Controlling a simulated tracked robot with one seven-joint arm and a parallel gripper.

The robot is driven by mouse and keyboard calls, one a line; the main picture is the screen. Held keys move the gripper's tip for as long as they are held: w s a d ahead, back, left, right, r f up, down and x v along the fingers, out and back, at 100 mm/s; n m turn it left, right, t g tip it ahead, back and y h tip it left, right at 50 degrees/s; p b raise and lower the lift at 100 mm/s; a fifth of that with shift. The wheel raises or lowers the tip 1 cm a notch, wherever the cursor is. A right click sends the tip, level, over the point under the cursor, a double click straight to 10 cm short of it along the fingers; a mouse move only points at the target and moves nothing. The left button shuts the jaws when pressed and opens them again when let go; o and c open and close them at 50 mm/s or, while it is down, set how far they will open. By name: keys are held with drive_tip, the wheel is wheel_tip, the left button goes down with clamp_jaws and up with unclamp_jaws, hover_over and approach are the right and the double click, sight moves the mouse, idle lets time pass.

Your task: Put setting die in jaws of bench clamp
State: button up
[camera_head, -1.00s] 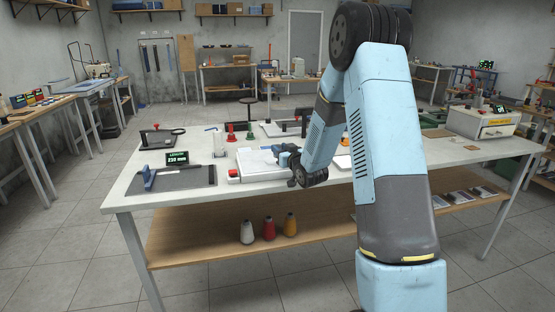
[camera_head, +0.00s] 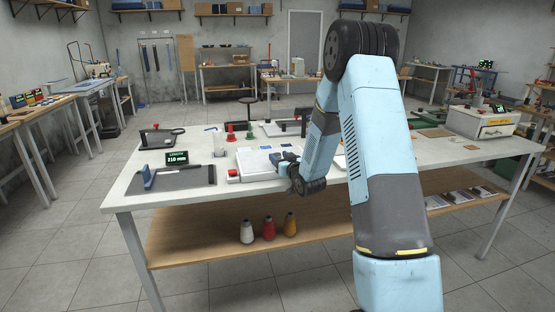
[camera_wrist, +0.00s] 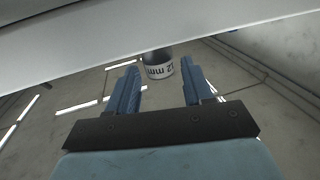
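My gripper (camera_head: 281,159) is over the white flat unit near the front edge of the bench. In the wrist view its two blue fingers (camera_wrist: 160,88) stand apart. A small round light-coloured piece (camera_wrist: 158,66) with a dark end and black lettering ending in "2 mm" shows at the fingertips, in the gap between them. A gap shows beside it, and I cannot tell whether either finger touches it. It may be the setting die. I cannot make out the bench clamp or its jaws for sure in the head view.
The white unit (camera_head: 252,161) has a red button block (camera_head: 233,175) at its left. A dark board (camera_head: 190,177) with a display (camera_head: 177,158) lies farther left. Red (camera_head: 231,132) and green (camera_head: 250,131) pieces stand behind. A pale surface (camera_wrist: 130,35) crosses the top of the wrist view.

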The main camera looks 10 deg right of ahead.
drive_tip(key=shift+o, duration=0.6)
drive_tip(key=shift+s+r, duration=0.1)
